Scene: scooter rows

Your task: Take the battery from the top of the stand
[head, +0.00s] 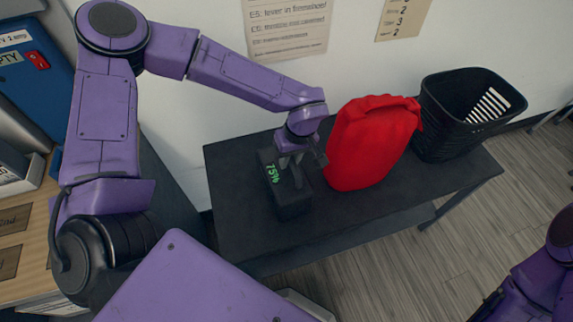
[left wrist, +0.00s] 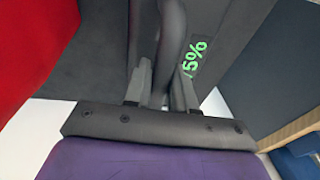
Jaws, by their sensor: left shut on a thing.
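The battery (head: 293,203) is a dark box with green percentage digits on its top, on the left part of the black stand (head: 245,235). I cannot tell whether its base touches the stand top. My left gripper (head: 291,166) reaches down over the battery and is shut on its handle. In the left wrist view the dark handle (left wrist: 172,35) runs between the two fingers of my left gripper (left wrist: 163,85), with the green digits beside them. The fingers hide part of the battery top. My right gripper is out of view.
A red bag (head: 368,145) stands on the stand close to the right of the battery. A black basket (head: 450,135) is at the stand's right end. A wall is behind. Shelving with a blue case (head: 35,70) is at left. Open floor lies at right.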

